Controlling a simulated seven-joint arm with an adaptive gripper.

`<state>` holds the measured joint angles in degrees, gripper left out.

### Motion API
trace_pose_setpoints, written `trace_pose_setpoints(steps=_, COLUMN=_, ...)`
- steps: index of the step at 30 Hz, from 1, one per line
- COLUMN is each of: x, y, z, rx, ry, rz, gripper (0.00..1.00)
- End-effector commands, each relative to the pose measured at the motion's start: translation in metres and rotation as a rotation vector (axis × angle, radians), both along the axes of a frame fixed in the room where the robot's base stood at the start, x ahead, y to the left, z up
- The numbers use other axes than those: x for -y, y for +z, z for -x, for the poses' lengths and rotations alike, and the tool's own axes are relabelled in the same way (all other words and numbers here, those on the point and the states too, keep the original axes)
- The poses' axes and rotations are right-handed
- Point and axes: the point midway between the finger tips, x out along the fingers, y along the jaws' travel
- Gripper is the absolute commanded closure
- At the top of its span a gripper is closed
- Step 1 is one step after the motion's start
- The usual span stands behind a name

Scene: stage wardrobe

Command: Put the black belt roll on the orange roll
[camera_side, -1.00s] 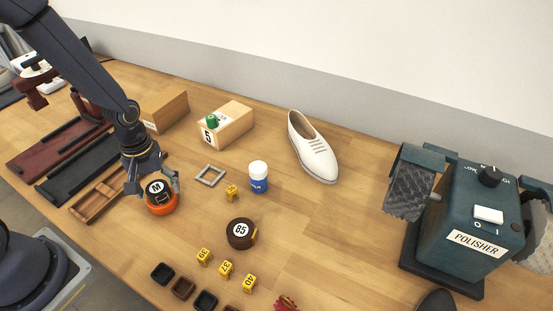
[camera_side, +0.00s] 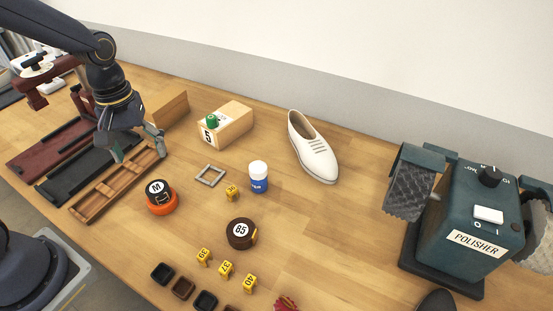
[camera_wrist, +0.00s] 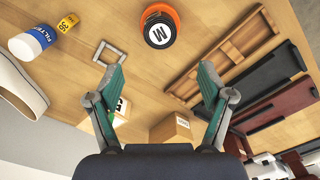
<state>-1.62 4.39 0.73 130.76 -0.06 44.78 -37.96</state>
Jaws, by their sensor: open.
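The black belt roll (camera_side: 156,188), with a white round label marked M, sits on top of the orange roll (camera_side: 162,206) on the table. My gripper (camera_side: 138,150) is open and empty, above and behind the two rolls, over the wooden tray. In the wrist view my gripper's fingers (camera_wrist: 160,82) are spread wide, with nothing between them, apart from both rolls.
A wooden compartment tray (camera_side: 92,203) lies left of the rolls. A grey square frame (camera_side: 210,175), a white and blue bottle (camera_side: 258,177) and a brown roll marked 85 (camera_side: 241,233) stand to the right. Wooden boxes (camera_side: 232,125) stand behind. Table around the rolls is clear.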

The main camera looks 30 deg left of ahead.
Motion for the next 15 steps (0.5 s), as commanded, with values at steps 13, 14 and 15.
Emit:
trace_pose_setpoints(steps=13, x=0.009, y=0.108, z=0.056, rx=0.360, ry=-0.506, rz=-0.097, gripper=0.20)
trace_pose_setpoints(steps=14, x=0.010, y=0.112, z=0.061, rx=0.383, ry=-0.542, rz=-0.110, gripper=0.20)
trace_pose_setpoints(steps=15, x=0.010, y=0.117, z=0.067, rx=0.409, ry=-0.584, rz=-0.126, gripper=0.20)
